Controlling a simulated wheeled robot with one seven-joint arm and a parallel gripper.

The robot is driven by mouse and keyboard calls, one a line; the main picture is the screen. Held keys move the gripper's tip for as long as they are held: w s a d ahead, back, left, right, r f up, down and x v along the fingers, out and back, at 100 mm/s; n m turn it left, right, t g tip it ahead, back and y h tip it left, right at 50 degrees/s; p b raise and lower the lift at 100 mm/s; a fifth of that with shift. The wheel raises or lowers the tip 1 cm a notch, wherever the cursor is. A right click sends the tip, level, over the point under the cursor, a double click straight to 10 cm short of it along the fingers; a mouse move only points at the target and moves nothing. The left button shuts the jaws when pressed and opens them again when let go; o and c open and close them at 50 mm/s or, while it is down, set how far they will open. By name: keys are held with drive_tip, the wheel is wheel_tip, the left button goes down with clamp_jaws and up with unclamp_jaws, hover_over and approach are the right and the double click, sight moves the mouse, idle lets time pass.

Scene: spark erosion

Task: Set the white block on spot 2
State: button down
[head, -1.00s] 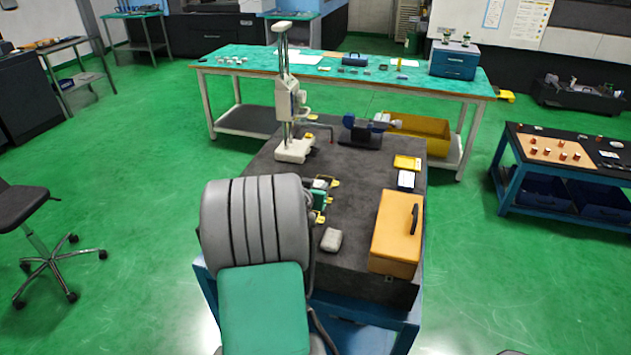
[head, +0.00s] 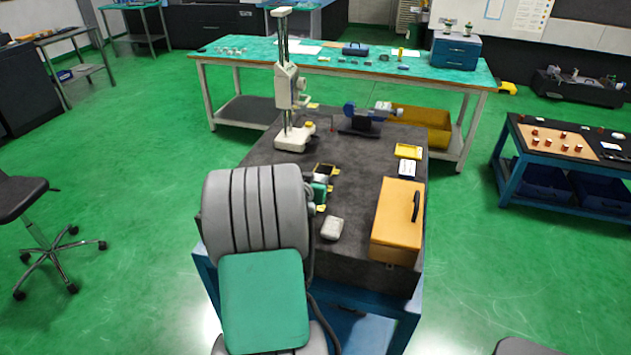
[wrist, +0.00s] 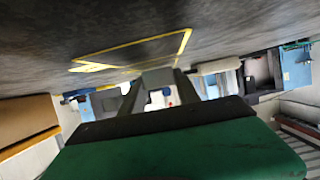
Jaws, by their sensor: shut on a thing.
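In the wrist view my gripper (wrist: 160,88) is shut on a pale block (wrist: 158,76), which looks like the white block. A yellow-outlined square (wrist: 140,48) on the dark tabletop shows just beyond the fingers. No number on it can be read. In the head view my arm hides most of my gripper and the held block. A dark square with yellow edging (head: 325,170) and several small yellow marks lie beside the arm's right side. Whether the block touches the surface cannot be told.
The dark tabletop (head: 352,190) also holds a whitish rounded object (head: 332,228), an orange case (head: 398,222) at right, a yellow tray (head: 408,151), a white height stand (head: 290,100) behind, and a blue device (head: 362,118). The middle of the top is clear.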

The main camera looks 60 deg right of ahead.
drive_tip(key=shift+a+f, duration=0.1)
drive_tip(key=shift+f, duration=0.15)
